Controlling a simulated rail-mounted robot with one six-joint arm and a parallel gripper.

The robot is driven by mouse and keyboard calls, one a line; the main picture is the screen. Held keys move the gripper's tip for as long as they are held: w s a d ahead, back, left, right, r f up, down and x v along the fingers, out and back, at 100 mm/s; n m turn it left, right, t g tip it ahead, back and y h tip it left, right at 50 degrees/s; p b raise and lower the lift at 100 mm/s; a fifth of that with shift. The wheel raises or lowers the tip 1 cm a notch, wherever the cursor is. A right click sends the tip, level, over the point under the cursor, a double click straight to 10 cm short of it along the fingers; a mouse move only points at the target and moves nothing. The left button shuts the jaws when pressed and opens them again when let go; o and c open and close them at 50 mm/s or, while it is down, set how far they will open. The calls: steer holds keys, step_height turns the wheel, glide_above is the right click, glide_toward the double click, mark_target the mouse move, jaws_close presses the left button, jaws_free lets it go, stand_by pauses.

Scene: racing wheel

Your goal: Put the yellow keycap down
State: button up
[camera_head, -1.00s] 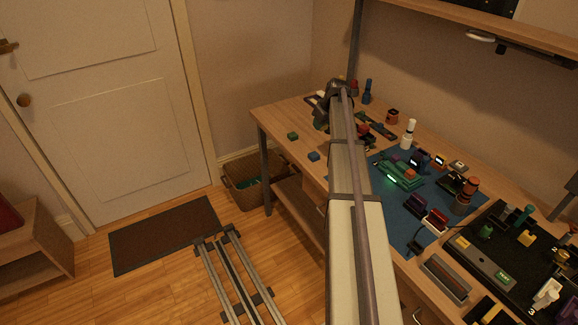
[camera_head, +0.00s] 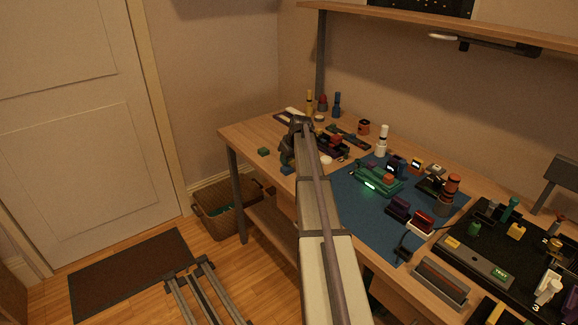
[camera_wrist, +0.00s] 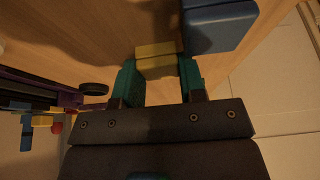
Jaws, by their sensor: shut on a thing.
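The yellow keycap (camera_wrist: 157,60) is between the teal fingers of my gripper (camera_wrist: 158,76) in the wrist view. The gripper is shut on it, just over the wooden tabletop; I cannot tell whether the keycap touches the wood. A blue block (camera_wrist: 219,27) is close beside it, to the right in the wrist view. The head view shows the blue block (camera_head: 288,170) near the table's front left edge, beside the end of my arm. The arm hides the gripper's fingertips and the yellow keycap there.
A green block (camera_head: 263,152) lies on the table (camera_head: 240,136) left of the blue one. Several bottles stand behind, including a yellow one (camera_head: 309,103). A blue mat (camera_head: 352,215) with parts lies to the right. A basket (camera_head: 222,215) stands on the floor below the table.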

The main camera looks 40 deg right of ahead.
steer(key=shift+r, duration=0.15)
steer(key=shift+f, duration=0.25)
steer(key=o, duration=0.9)
steer(key=p+v, duration=1.1)
steer(key=v, duration=0.1)
steer(key=shift+r, duration=0.3)
steer(key=s+a+g, duration=0.1)
steer(key=s+a, duration=0.3)
steer(key=a, duration=0.7)
steer(key=s+a+f+g, duration=0.1)
steer(key=s+a, duration=0.2)
steer(key=a, duration=0.7)
steer(key=s+a+g, duration=0.1)
steer(key=s+a, duration=0.3)
steer(key=a, duration=0.7)
steer(key=shift+g, duration=0.8)
steer(key=s+a, duration=1.1)
steer(key=a, duration=0.1)
steer(key=shift+s+a+f, duration=0.15)
steer(key=shift+s+a, duration=0.1)
steer(key=shift+s, duration=0.1)
